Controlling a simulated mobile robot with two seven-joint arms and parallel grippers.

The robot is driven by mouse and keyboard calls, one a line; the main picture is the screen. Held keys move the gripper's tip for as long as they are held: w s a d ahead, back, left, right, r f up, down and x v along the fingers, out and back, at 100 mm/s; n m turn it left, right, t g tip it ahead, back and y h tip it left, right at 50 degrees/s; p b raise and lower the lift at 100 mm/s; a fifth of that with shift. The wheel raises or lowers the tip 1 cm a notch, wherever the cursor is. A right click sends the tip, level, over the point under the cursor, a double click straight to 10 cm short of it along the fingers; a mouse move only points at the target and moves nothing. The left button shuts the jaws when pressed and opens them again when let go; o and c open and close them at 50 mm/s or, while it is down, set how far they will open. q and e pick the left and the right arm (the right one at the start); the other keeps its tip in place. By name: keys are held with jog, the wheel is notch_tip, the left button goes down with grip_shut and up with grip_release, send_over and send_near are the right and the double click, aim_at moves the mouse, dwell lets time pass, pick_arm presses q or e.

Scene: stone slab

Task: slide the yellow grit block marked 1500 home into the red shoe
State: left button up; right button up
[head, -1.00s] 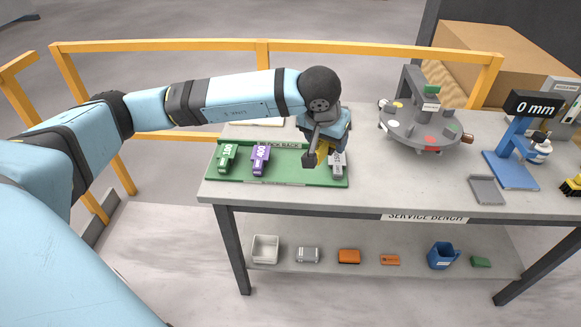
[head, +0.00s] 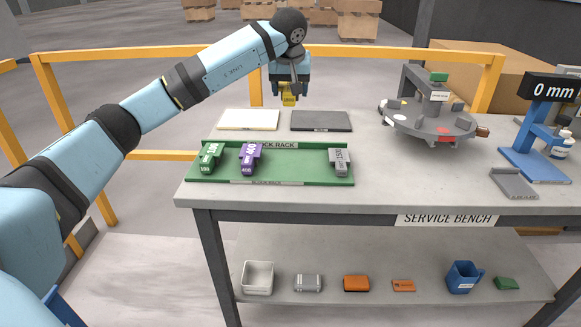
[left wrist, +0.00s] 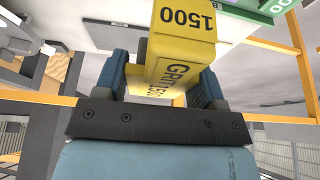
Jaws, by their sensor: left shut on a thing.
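The yellow grit block (head: 289,100) hangs from my left gripper (head: 289,91), above the back of the bench and clear of the rack. In the left wrist view the yellow block (left wrist: 183,45) sits between the two blue fingers of my left gripper (left wrist: 165,75), and its end reads 1500. The gripper is shut on it. A red patch (head: 442,138), which looks like the red shoe, shows on the front of the grey round fixture (head: 415,122) at the right. The block is well apart from it. My right gripper is not in view.
The green block rack (head: 300,172) holds a green block (head: 210,157), a purple block (head: 250,157) and a grey block (head: 340,160). White (head: 248,120) and dark (head: 321,121) plates lie behind it. A blue gauge stand (head: 541,140) and grey tray (head: 513,183) stand right of the fixture.

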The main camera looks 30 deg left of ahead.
aim_at(291, 162)
pick_arm(q)
notch_tip(291, 162, down, 20)
jog(key=b, duration=0.2)
jog(key=shift+r+b, duration=0.2)
jog(key=shift+b, duration=0.1)
jog(key=shift+f, duration=0.15)
jog(key=o, duration=1.1)
jog(key=shift+f, duration=0.15)
jog(key=p+v, duration=0.1)
jog(key=v, duration=1.3)
jog(key=shift+p, duration=0.4)
